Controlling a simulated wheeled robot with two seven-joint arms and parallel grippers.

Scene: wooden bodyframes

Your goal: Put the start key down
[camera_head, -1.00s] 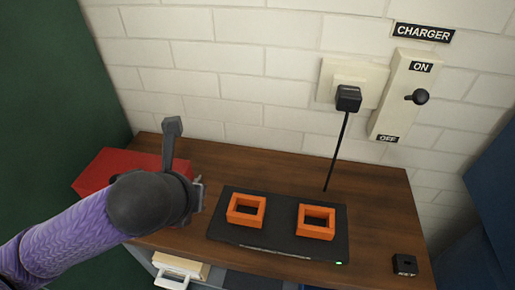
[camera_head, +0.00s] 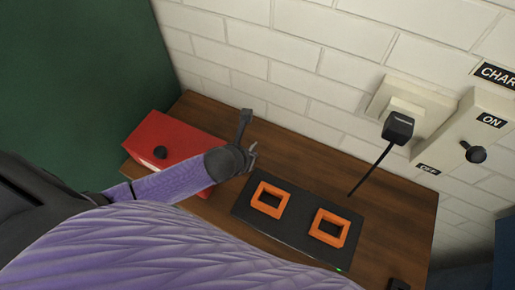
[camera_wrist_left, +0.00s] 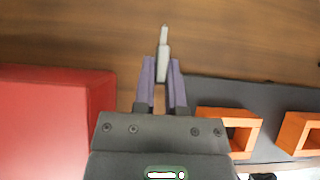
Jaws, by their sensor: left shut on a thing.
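My left gripper (camera_head: 252,156) is over the wooden tabletop, between the red box and the black charging pad. In the left wrist view its two purple fingers (camera_wrist_left: 162,75) are shut on the start key (camera_wrist_left: 163,45), a slim light grey piece whose narrow tip points away past the fingertips. Bare wood lies beyond the key; I cannot tell whether the key touches it. My right gripper is not in view.
The black pad (camera_head: 248,211) holds two orange square frames (camera_head: 270,199) (camera_head: 329,228). The red box (camera_head: 167,137) with a black knob stands left. A black plug (camera_head: 398,127) with a cable is in the wall, beside the charger switch (camera_head: 474,152). A small black block (camera_head: 398,285) lies front right.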

